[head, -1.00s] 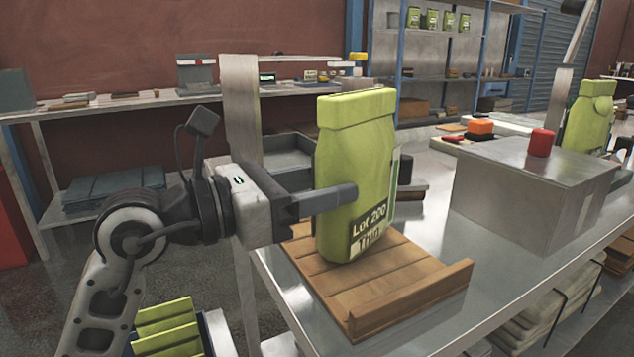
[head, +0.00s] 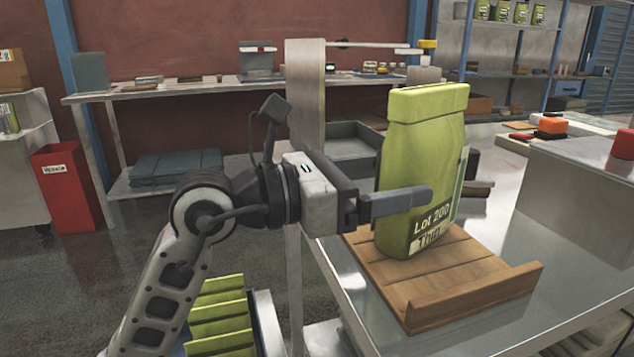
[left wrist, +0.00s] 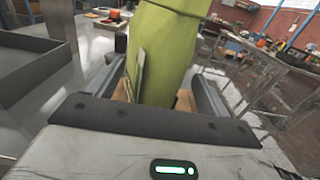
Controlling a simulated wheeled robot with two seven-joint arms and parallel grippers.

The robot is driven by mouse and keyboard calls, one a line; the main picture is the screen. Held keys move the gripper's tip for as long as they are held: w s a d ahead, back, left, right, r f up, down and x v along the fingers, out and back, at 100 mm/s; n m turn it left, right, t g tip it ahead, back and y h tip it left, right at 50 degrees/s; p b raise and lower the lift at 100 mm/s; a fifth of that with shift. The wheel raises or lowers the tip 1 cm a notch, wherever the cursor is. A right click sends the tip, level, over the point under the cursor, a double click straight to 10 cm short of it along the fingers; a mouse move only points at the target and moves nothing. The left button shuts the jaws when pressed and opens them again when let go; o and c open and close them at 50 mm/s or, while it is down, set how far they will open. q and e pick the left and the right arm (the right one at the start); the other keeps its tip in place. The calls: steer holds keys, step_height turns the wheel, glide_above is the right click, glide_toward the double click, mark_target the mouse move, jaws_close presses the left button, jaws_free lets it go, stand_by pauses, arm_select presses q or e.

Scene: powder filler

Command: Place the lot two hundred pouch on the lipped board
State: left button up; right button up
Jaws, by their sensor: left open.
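The green Lot 200 pouch (head: 425,160) stands upright on the wooden lipped board (head: 460,262), towards its back part, behind the raised front lip. My left gripper (head: 400,203) is open, with its fingers on either side of the pouch; one finger crosses the pouch's front above the printed label. In the left wrist view the pouch (left wrist: 160,55) stands between the two fingers, and a gap shows beside it. My right gripper is not in view.
The board lies on a metal table (head: 365,310). A grey box (head: 580,190) stands to the right, and a grey tray (head: 350,150) behind. Several green pouches (head: 218,320) lie below left of the table edge. A red bin (head: 68,188) stands far left.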

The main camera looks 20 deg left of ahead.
arm_select(q)
steer(key=shift+a, duration=0.1)
steer(key=b+v, duration=0.2)
steer(key=v, duration=1.4)
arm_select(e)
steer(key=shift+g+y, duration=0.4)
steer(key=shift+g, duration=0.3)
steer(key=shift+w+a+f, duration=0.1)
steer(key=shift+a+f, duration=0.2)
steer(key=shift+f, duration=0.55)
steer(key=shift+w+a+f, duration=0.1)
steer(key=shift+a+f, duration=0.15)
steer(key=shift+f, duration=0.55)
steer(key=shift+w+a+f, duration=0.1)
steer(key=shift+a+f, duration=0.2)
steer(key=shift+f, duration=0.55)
